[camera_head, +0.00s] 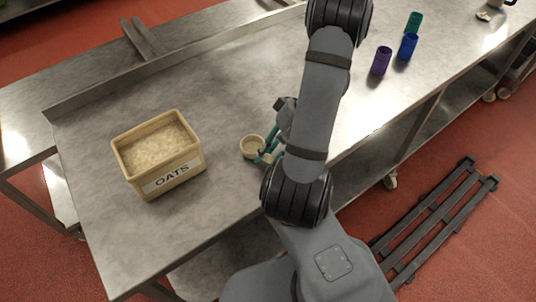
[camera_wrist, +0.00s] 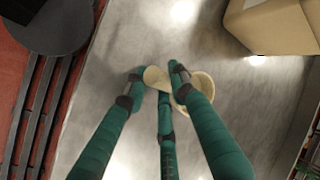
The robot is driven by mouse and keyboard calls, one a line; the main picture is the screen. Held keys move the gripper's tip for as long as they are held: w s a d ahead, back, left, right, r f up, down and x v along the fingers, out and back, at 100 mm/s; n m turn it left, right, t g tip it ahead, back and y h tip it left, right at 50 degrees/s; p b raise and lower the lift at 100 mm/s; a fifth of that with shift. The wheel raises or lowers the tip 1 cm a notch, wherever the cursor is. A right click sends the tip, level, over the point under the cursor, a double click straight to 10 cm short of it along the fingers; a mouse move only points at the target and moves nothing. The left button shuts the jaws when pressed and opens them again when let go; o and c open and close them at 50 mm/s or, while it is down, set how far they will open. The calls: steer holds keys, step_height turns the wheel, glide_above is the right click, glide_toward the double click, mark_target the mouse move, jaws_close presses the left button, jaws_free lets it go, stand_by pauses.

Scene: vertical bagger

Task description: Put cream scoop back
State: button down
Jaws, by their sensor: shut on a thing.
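The cream scoop (camera_head: 252,147) is a small round cup on or just above the steel table, right of the oats bin. My gripper (camera_head: 268,150) has teal fingers and is shut on the scoop's handle. In the wrist view, the fingers close around the cream handle, and the scoop's bowl (camera_wrist: 205,84) shows partly behind the right finger. Whether the scoop touches the table cannot be told. The tan bin labelled OATS (camera_head: 170,180) is full of oats and stands at the table's left; its corner shows in the wrist view (camera_wrist: 262,28).
The steel table (camera_head: 225,85) is clear between the bin and the scoop. Purple (camera_head: 381,61), blue (camera_head: 408,46) and green (camera_head: 413,22) cups stand at the back right. A raised rim runs along the table's back. A dark slatted rack (camera_head: 435,222) lies at the right on the red floor.

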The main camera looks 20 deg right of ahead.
steer(key=shift+f, duration=0.15)
steer(key=c, duration=1.4)
jaws_free()
steer(key=shift+c, duration=0.2)
steer(key=shift+r, duration=0.35)
steer(key=v, duration=1.1)
steer(key=shift+d+r, duration=0.2)
steer(key=shift+r, duration=0.1)
